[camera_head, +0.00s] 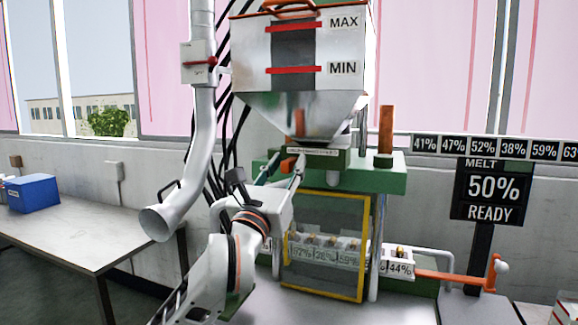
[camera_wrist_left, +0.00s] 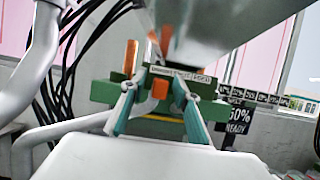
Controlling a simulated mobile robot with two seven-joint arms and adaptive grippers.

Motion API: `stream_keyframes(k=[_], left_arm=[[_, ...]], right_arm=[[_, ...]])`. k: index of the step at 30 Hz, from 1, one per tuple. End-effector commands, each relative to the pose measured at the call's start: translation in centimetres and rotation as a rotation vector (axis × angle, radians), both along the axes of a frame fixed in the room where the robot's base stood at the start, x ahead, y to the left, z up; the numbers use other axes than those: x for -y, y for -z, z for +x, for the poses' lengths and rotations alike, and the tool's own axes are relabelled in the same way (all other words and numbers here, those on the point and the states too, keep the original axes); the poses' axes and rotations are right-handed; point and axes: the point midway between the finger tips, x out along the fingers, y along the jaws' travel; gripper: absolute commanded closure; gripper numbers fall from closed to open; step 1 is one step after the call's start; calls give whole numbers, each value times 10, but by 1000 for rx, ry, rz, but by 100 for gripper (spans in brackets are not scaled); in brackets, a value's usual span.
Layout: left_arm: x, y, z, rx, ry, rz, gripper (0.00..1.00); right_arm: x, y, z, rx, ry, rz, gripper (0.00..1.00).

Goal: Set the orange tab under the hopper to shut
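The grey hopper (camera_head: 343,95) with MAX and MIN marks hangs over the green machine head (camera_head: 385,178). Under its cone is a green slide plate with a small label (camera_head: 318,152), too small to read surely. The orange tab (camera_head: 287,165) sits below the left part of that label; it also shows in the left wrist view (camera_wrist_left: 160,89). My left gripper (camera_head: 281,162) is open, its fingers apart on either side of the tab. In the left wrist view the gripper (camera_wrist_left: 161,80) shows gaps between tab and fingers. My right gripper is out of view.
A yellow-framed guard (camera_head: 365,245) stands below, in front of several labelled parts. A grey pipe (camera_head: 204,130) hangs at left, close to my arm. An orange post (camera_head: 386,128) rises at right. The melt display (camera_head: 492,190) reads 50% READY. A blue box (camera_head: 33,193) stands on the left table.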

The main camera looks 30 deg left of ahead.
Motion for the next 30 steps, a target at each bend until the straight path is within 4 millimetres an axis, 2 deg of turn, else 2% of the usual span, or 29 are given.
stream_keyframes(k=[5,13,16,17,23,30], left_arm=[[-2,-3,9,-1,0,-1,69],[-2,-3,10,-1,0,-1,69],[-2,-3,10,-1,0,-1,95],[-2,-3,10,-1,0,0,100],[0,-4,10,-1,1,-2,100],[31,-6,17,0,3,-3,100]], right_arm=[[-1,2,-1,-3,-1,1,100],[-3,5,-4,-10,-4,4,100],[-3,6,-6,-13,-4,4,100],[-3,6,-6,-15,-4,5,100],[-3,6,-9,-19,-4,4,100],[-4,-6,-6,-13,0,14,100]])
